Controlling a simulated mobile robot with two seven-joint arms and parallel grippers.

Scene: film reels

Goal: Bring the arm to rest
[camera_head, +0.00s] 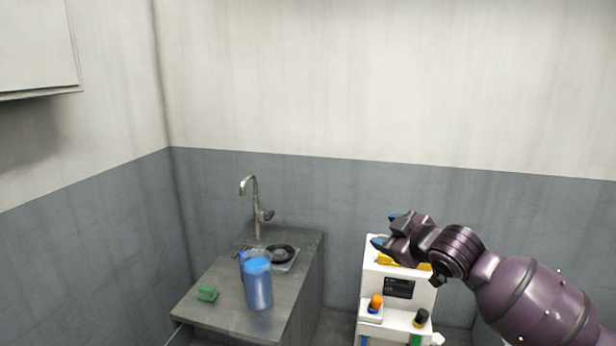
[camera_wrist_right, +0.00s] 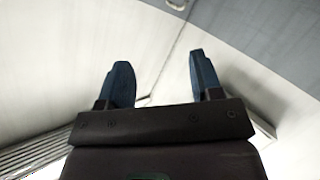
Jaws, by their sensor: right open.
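My right gripper (camera_head: 386,231) is raised at the right in the head view, in front of the upper part of a white machine. In the right wrist view its two blue fingers (camera_wrist_right: 160,84) are spread apart with nothing between them. My right arm (camera_head: 530,300) reaches in from the lower right. My left gripper is not in view.
A grey counter (camera_head: 210,290) with a sink and tap (camera_head: 256,205) stands in the corner. On it are a blue container (camera_head: 258,285) and a green block (camera_head: 207,293). The white machine (camera_head: 397,317) has orange and black-topped bottles. A cabinet (camera_head: 35,45) hangs upper left.

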